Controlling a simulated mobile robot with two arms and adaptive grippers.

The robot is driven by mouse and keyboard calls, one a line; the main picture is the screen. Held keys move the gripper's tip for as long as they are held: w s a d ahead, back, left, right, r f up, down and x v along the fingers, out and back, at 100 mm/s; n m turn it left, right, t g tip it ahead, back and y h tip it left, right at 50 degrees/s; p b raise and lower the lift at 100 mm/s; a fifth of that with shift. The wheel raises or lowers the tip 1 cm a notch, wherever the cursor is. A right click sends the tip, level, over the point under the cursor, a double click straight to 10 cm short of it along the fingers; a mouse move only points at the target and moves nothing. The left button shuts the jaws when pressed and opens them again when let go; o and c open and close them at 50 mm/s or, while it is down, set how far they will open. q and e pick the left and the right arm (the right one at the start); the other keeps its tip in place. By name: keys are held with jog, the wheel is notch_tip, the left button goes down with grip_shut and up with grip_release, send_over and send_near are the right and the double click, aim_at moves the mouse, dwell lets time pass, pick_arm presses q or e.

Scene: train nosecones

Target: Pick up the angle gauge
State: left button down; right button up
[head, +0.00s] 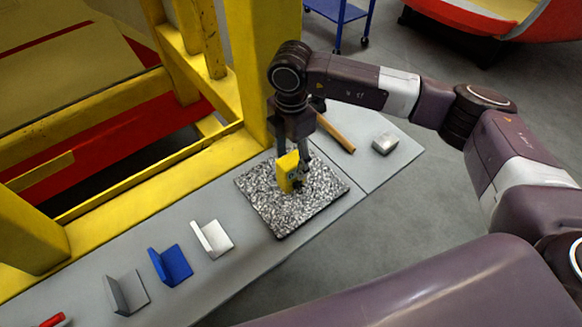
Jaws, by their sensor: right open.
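A small yellow block with dark parts on its face, which looks like the angle gauge (286,171), stands on a speckled grey mat or plate (272,218) on the bench. My right gripper (294,172) points down over it, with its fingers open and low around the yellow block. The fingers partly hide the block, and I cannot tell whether they touch it. My left gripper is not in view.
Grey (126,293), blue (171,264) and white (212,239) angle brackets stand on the grey bench (225,275) left of the plate. A wooden-handled tool (337,133) and a small pale block (385,143) lie beyond it. A yellow frame post (268,60) rises close behind my gripper.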

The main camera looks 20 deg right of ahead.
jog(key=shift+w+d+f+p, duration=0.1)
jog(key=shift+w+f+p, duration=0.1)
jog(key=shift+f+p, duration=0.7)
notch_tip(320, 180, down, 2)
jog(key=shift+w, duration=0.1)
jog(key=c, duration=1.4)
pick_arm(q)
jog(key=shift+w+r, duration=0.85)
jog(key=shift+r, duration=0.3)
pick_arm(e)
grip_shut()
pick_arm(q)
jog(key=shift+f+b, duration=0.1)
jog(key=shift+b, duration=0.2)
pick_arm(e)
jog(key=shift+r, duration=0.15)
